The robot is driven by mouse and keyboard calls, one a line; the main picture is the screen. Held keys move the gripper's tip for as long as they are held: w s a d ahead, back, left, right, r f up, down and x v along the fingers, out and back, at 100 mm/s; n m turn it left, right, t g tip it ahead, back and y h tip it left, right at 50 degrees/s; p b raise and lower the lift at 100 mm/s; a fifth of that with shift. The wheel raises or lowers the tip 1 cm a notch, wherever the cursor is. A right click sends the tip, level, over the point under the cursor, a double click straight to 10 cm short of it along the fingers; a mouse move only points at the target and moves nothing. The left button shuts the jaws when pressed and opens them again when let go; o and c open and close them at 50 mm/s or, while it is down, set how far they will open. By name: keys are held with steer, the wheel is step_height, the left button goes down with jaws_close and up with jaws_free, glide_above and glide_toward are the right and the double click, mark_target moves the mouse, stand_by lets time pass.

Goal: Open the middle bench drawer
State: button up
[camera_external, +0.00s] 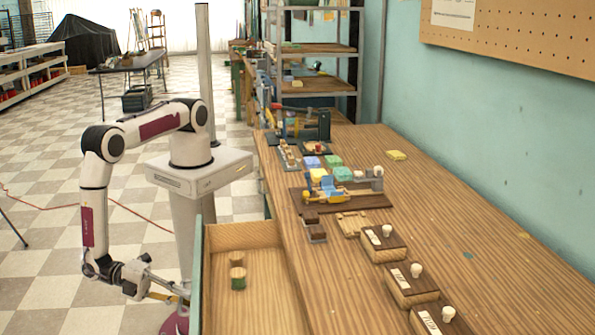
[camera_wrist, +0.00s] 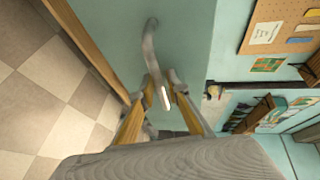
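A bench drawer (camera_external: 262,237) stands pulled out from the workbench, its wooden inside visible from above. Its teal front (camera_external: 197,270) faces my arm; I cannot tell from here which drawer in the row it is. In the wrist view a grey curved handle (camera_wrist: 149,50) sticks out from the teal front (camera_wrist: 187,35). My gripper (camera_external: 182,294) is at the outer side of this front, low down. In the wrist view its two yellowish fingers (camera_wrist: 162,88) converge on the lower end of the handle, which lies between the tips.
The workbench (camera_external: 350,270) carries several dark-topped wooden boxes (camera_external: 383,244), a brown board (camera_external: 338,200) and coloured soaps (camera_external: 341,174). Checkered floor (camera_external: 50,235) left of the drawer is open.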

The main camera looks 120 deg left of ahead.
steer(key=shift+s, duration=0.1)
steer(key=v, duration=1.2)
stand_by(0.4)
stand_by(0.5)
